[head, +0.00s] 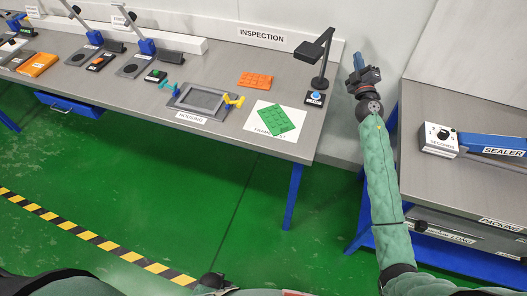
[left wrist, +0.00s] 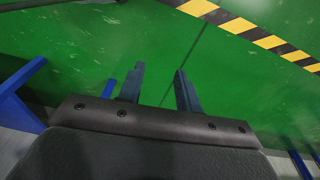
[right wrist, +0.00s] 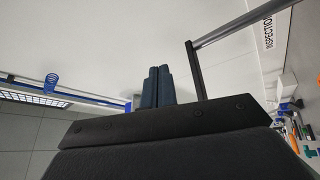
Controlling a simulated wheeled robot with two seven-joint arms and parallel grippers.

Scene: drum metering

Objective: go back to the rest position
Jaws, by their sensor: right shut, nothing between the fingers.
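My right arm, in a green sleeve, reaches up on the right of the head view. Its gripper (head: 358,62) is raised in the gap between the inspection table and the sealer bench. In the right wrist view the fingers of this gripper (right wrist: 157,70) are pressed together with nothing between them, against a pale wall. In the left wrist view my left gripper (left wrist: 159,70) has its two fingers apart and empty, over the green floor. The left gripper is not clear in the head view.
The inspection table (head: 232,130) holds a grey housing tray (head: 203,101), a green card (head: 276,122), an orange plate (head: 255,80) and a black lamp (head: 318,50). A second bench (head: 455,180) with a sealer (head: 490,143) stands at right. The green floor (head: 170,190) is clear.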

